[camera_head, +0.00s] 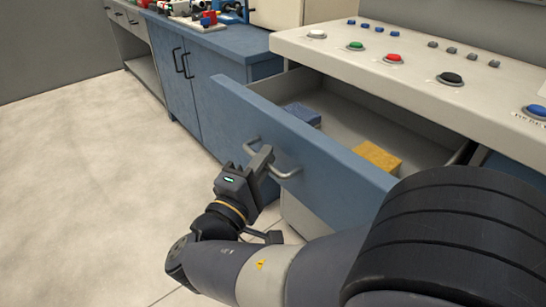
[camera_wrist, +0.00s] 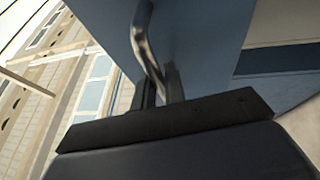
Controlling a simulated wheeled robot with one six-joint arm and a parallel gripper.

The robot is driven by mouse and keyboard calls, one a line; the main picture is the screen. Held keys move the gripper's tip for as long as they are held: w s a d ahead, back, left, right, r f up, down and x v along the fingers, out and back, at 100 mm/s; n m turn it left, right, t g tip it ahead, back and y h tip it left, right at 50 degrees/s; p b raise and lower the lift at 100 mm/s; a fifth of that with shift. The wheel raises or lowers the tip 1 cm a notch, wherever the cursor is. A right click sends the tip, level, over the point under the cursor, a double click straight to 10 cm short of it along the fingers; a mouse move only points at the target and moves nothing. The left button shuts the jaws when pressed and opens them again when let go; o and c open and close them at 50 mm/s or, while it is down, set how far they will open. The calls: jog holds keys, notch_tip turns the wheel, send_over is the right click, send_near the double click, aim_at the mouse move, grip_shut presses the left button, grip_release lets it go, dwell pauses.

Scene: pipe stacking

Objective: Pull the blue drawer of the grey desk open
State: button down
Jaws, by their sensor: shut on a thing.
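The blue drawer (camera_head: 325,155) of the grey desk (camera_head: 430,62) stands well open, pulled out from under the desk top. Its metal handle (camera_head: 288,172) is on the drawer's front face. My gripper (camera_head: 262,160) is at the handle, with its fingers shut on the bar. In the wrist view the handle (camera_wrist: 146,40) runs down between the two fingers (camera_wrist: 161,88), close to the blue drawer front (camera_wrist: 205,45). Inside the drawer lie a blue block (camera_head: 303,115) and a yellow block (camera_head: 378,156).
Coloured buttons (camera_head: 394,58) line the desk top. A blue cabinet (camera_head: 195,75) with dark handles stands to the left, with several small items on its top. The pale floor (camera_head: 90,170) on the left is clear. My arm covers the lower right.

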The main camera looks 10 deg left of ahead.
jog(key=shift+s+a, duration=0.3)
jog(key=shift+s, duration=0.05)
jog(key=c, duration=1.5)
grip_release()
jog(key=shift+s, duration=0.1)
jog(key=p+v, duration=0.2)
jog(key=v, duration=0.8)
jog(key=shift+s+a+f, duration=0.1)
jog(key=shift+s+a, duration=0.05)
jog(key=shift+s, duration=0.15)
jog(key=shift+w, duration=0.15)
